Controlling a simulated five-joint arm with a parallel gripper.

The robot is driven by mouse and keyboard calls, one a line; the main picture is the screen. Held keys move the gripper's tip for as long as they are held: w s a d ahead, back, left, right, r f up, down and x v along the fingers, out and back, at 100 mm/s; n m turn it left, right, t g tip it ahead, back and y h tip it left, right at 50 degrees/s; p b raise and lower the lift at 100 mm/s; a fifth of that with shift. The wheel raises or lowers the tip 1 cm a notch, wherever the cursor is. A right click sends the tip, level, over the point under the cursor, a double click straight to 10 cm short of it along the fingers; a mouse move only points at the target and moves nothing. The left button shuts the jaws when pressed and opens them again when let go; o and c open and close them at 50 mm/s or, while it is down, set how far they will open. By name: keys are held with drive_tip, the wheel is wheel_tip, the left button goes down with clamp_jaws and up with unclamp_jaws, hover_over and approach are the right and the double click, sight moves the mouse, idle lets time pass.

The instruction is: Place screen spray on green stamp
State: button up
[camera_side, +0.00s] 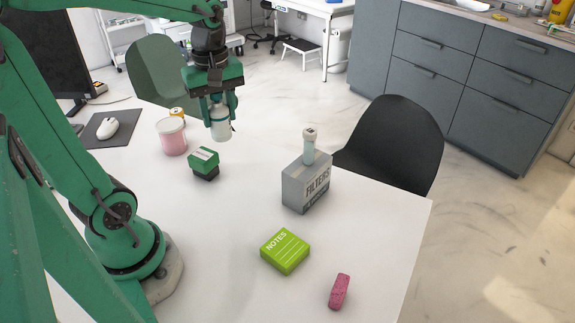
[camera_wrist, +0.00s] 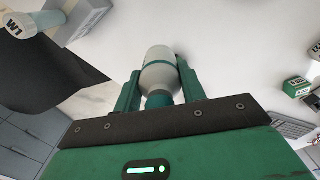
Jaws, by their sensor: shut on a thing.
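The screen spray (camera_side: 221,124) is a small pale bottle with a grey-green band. My gripper (camera_side: 220,117) is shut on it and holds it upright above the table. In the wrist view the bottle (camera_wrist: 158,75) sits between both fingers of my gripper (camera_wrist: 157,82). The green stamp (camera_side: 204,159) is a small block with a green top and dark base. It stands on the table, below and a little left of the bottle in the side view. In the wrist view the stamp (camera_wrist: 297,87) is at the right, apart from the bottle.
A pink jar (camera_side: 172,138) stands left of the stamp. A grey filters box (camera_side: 304,187) with a pale tube (camera_side: 309,147) on top stands to the right. A green notes block (camera_side: 285,251) and a pink eraser (camera_side: 340,291) lie nearer. A mouse (camera_side: 108,129) is at the left.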

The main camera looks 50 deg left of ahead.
drive_tip(key=shift+a+f, duration=0.1)
drive_tip(key=shift+f, duration=0.05)
hover_over(202, 154)
wheel_tip(202, 154, down, 7)
idle(0.4)
drive_tip(key=shift+f, duration=1.95)
drive_tip(key=shift+f, duration=0.1)
drive_tip(key=o, duration=1.1)
drive_tip(key=shift+c, duration=0.2)
wheel_tip(202, 154, up, 12)
